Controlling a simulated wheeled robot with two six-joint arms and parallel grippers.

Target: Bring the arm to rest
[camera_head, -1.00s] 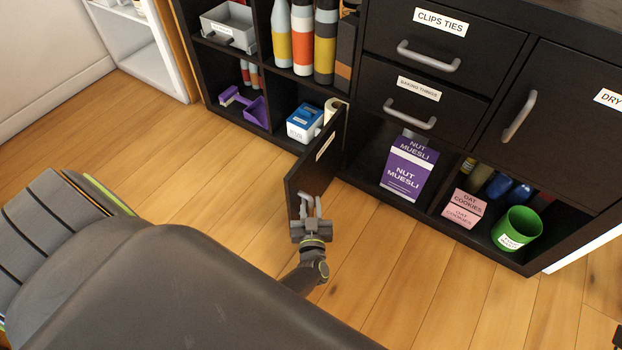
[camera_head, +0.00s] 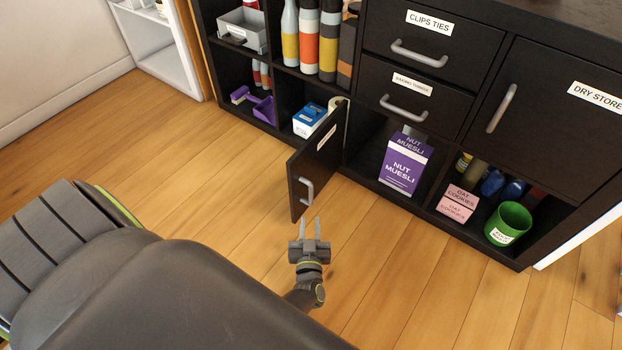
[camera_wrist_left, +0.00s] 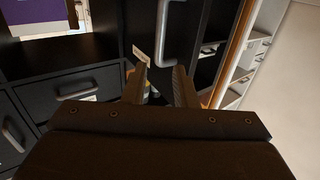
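My left gripper (camera_head: 309,230) is in the head view, low over the wooden floor, just below and right of the open cabinet door. Its two fingers are apart with nothing between them. The dark door (camera_head: 320,160) stands swung out, with a grey handle (camera_head: 306,191) near its free edge; the gripper is clear of that handle. In the left wrist view the fingers (camera_wrist_left: 160,80) are parted, with the door handle (camera_wrist_left: 162,30) beyond them. My right gripper shows in neither view.
The black shelf unit (camera_head: 362,185) runs across the back with closed drawers (camera_head: 412,96) and another door (camera_head: 540,110). Its open compartments hold a purple muesli box (camera_head: 403,165), pink cookie boxes (camera_head: 457,204) and a green pot (camera_head: 508,224). The wooden floor (camera_head: 400,270) in front is clear.

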